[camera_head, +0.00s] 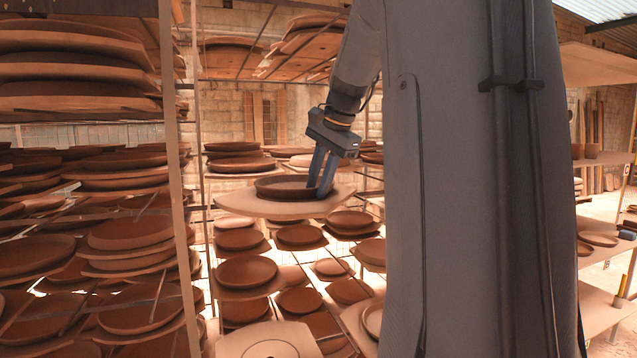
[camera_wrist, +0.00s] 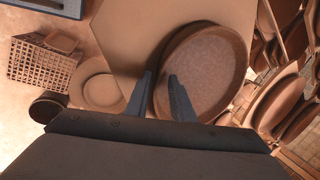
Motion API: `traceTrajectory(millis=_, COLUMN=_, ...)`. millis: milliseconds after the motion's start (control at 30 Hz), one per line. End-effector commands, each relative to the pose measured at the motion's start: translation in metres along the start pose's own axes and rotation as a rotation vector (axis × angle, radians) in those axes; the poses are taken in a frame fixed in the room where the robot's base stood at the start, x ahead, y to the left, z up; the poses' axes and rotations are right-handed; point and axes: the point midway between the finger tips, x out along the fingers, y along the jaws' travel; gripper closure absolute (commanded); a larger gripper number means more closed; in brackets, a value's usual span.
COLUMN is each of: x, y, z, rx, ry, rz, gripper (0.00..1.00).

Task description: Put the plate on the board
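A dark brown round plate (camera_head: 280,186) with a raised rim sits on a pale board (camera_head: 250,208) in the middle of the head view. In the wrist view, the plate (camera_wrist: 212,70) lies on the right part of the board (camera_wrist: 130,30). My gripper (camera_head: 320,188) reaches down at the plate's right edge. In the wrist view, my gripper's fingers (camera_wrist: 161,78) stand apart on either side of the plate's near rim, one outside and one inside. A gap shows between the fingers. Whether either finger touches the rim is unclear.
Racks full of brown plates (camera_head: 130,232) stand at the left, with more plates (camera_head: 247,272) below the board. Shelves (camera_head: 605,240) stand at the right. The wrist view shows a lattice crate (camera_wrist: 40,65) and a dark round pot (camera_wrist: 48,106) below left.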

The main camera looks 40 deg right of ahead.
Motion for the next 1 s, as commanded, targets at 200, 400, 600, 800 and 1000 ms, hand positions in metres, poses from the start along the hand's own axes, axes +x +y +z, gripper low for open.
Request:
traceTrajectory(millis=200, x=0.000, y=0.000, z=0.000, rx=0.000, ry=0.000, rz=0.000, gripper=0.77)
traceTrajectory(millis=400, x=-0.008, y=-0.001, z=0.000, rx=0.000, ry=0.001, rz=-0.002, gripper=0.77)
traceTrajectory(millis=600, x=-0.041, y=-0.001, z=-0.001, rx=0.001, ry=0.004, rz=-0.004, gripper=0.77)
traceTrajectory(millis=800, x=-0.082, y=-0.001, z=-0.001, rx=0.000, ry=0.002, rz=-0.002, gripper=0.77)
traceTrajectory(millis=1000, x=-0.111, y=-0.002, z=-0.001, rx=0.000, ry=0.001, rz=-0.002, gripper=0.77)
